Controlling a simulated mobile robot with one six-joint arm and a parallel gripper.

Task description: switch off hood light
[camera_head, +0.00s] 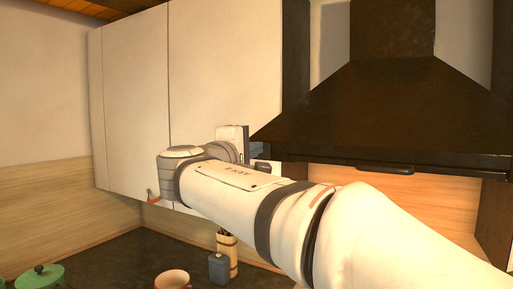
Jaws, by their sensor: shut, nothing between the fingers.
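The dark range hood (385,110) fills the upper right, with a chimney above it. A dark bar-like part (385,169) sits on its front lower edge; I cannot tell whether it is the light switch. The wall panel under the hood (410,195) glows warm orange, so the hood light looks on. The lamp itself is hidden. My gripper (262,166) is at the far end of my white arm, by the hood's left lower corner. It is shut and empty, largely hidden behind my wrist. I cannot tell whether it touches the hood.
White wall cabinets (220,70) stand left of the hood, with an orange-brown leather pull (153,197) at the bottom. On the dark counter (125,255) are a green lidded pot (42,277), an orange-pink cup (172,279) and a utensil holder (218,268). My arm covers the lower middle.

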